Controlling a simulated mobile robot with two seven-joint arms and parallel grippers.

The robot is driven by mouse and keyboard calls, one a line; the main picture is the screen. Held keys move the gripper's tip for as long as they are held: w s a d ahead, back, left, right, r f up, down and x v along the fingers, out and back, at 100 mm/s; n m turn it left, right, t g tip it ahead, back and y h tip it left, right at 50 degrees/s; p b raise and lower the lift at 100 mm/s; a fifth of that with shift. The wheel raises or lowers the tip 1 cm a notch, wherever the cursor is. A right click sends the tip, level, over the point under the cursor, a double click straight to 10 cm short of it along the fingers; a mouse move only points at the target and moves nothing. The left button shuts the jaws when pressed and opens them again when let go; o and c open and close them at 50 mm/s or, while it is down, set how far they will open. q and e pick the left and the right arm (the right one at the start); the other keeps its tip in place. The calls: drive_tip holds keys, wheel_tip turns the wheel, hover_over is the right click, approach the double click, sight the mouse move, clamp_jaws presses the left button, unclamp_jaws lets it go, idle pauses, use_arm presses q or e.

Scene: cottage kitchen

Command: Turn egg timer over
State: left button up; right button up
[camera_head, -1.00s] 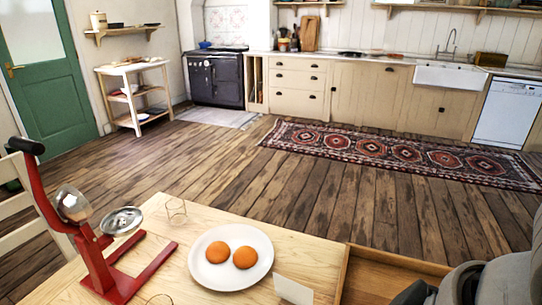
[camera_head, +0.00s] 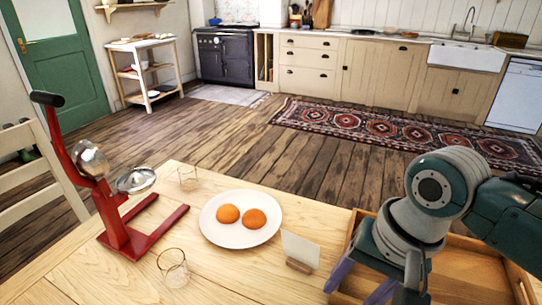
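I cannot make out an egg timer in the head view. My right gripper (camera_head: 352,292) is at the bottom, right of centre, over the left edge of a shallow wooden tray (camera_head: 478,262). Its two dark bluish fingers point down and left and stand apart, with nothing visible between them. My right arm comes in from the right and hides part of the tray. My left gripper is out of view.
On the wooden table stand a red lever press (camera_head: 118,232), a white plate (camera_head: 240,240) with two orange round pieces, two small clear glasses (camera_head: 174,268) (camera_head: 188,178), and a white card (camera_head: 300,248) in a wooden holder. The front middle of the table is bare.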

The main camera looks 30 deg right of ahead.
drive_tip(key=b+x, duration=0.2)
drive_tip(key=x, duration=0.5)
drive_tip(key=shift+c, duration=0.3)
drive_tip(key=shift+s, duration=0.1)
clamp_jaws()
